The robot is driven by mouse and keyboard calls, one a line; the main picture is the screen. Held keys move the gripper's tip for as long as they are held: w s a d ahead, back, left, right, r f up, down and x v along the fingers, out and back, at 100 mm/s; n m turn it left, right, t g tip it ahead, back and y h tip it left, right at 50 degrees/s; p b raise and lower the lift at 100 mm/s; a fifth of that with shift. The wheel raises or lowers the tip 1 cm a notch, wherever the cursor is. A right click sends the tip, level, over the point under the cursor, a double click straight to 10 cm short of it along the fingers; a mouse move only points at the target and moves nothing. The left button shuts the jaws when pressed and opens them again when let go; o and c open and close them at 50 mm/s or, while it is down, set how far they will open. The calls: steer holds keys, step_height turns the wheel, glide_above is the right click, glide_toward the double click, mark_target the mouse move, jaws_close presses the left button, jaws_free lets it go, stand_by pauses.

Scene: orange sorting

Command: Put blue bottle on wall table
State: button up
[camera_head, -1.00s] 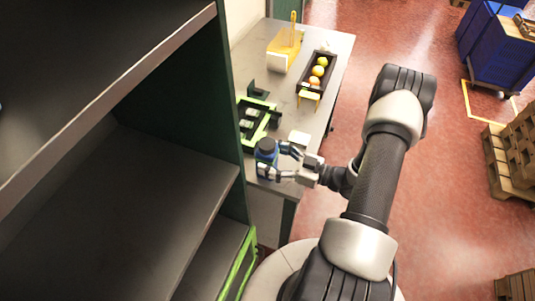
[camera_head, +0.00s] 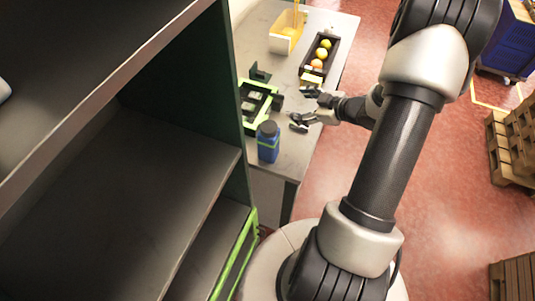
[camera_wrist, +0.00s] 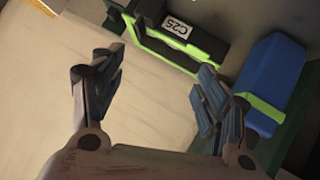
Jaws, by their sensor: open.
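The blue bottle (camera_head: 268,148) has a dark cap and a green band. It stands upright near the front corner of the grey wall table (camera_head: 287,165), beside the dark shelf. My gripper (camera_head: 297,107) is open and empty over the table, to the right of the bottle and apart from it. In the wrist view, the bottle (camera_wrist: 272,80) is at the right, outside my open gripper (camera_wrist: 152,85). Nothing is between the fingers.
A green-and-black crate (camera_head: 258,104) is behind the bottle. A black tray of fruit (camera_head: 318,60) and a yellow-and-white box (camera_head: 286,33) stand farther back. The dark shelf (camera_head: 180,170) blocks the left.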

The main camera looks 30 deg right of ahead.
steer(key=w+r+m+h, duration=0.1)
steer(key=w+r+h, duration=0.25)
steer(key=r, duration=0.55)
steer(key=s+a+r+m+g+h, duration=0.1)
steer(key=s+a+r+m+h, duration=0.1)
steer(key=r, duration=0.3)
steer(key=s+a+r+m+g+h, duration=0.1)
steer(key=s+a+r+m+h, duration=0.15)
steer(key=r, duration=0.25)
steer(key=s+a+r+m+g+y, duration=0.2)
steer(key=s+a+g+y, duration=0.2)
steer(key=s+a, duration=1.7)
steer(key=shift+s+a+y, duration=0.25)
steer(key=shift+s+y, duration=0.05)
steer(key=shift+s, duration=0.1)
